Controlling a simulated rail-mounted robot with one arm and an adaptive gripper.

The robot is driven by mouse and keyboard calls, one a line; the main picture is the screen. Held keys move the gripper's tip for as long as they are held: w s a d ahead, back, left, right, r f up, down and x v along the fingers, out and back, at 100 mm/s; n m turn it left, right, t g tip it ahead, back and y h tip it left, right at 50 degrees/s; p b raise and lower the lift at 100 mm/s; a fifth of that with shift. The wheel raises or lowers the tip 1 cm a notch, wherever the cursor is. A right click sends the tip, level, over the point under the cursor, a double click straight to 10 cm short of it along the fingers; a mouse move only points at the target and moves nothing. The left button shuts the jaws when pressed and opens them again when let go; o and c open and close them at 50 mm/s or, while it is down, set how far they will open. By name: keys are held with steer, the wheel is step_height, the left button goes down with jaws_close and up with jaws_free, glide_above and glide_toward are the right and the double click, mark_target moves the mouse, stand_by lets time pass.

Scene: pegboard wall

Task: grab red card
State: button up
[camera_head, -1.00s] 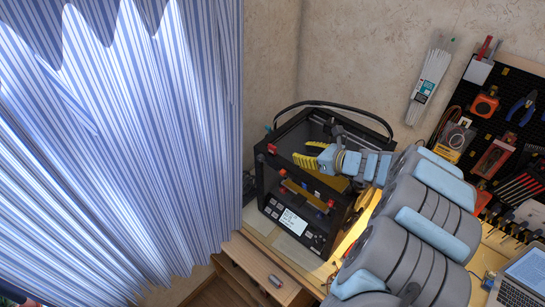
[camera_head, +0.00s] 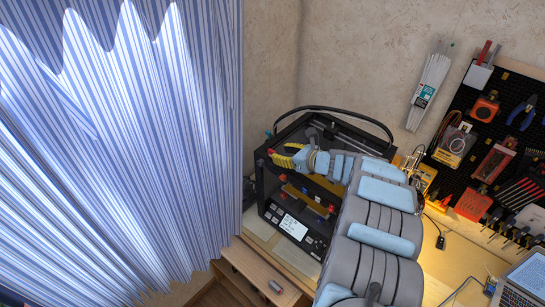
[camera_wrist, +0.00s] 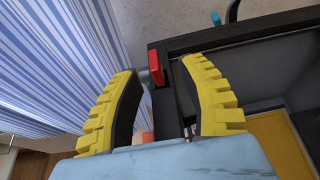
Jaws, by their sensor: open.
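My gripper (camera_head: 281,153) has yellow ridged fingers and is open and empty. In the head view it is over the top front left of the black 3D printer (camera_head: 290,226). In the wrist view the gripper (camera_wrist: 160,70) has its fingers spread on either side of the printer's frame corner, with a red corner piece (camera_wrist: 155,68) seen between them. I cannot tell whether they touch. On the pegboard at right hangs a red-backed card pack (camera_head: 492,163), far from my gripper. An orange-red piece (camera_head: 473,205) is below it. I cannot tell which is the red card.
A black pegboard (camera_head: 522,87) with tools hangs on the right wall. A laptop (camera_head: 525,280) is on the desk (camera_head: 450,262). A striped curtain (camera_head: 120,150) fills the left. A bag of white sticks (camera_head: 430,90) hangs on the wall.

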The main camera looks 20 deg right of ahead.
mark_target(272, 150)
steer(key=shift+w+a+f+p, duration=0.3)
steer(key=shift+w+a+p, duration=0.1)
steer(key=shift+w+a, duration=0.25)
steer(key=shift+x, duration=0.8)
steer(key=shift+w+a+f, duration=0.15)
steer(key=shift+w+a, duration=0.05)
steer(key=shift+w, duration=0.1)
jaws_close()
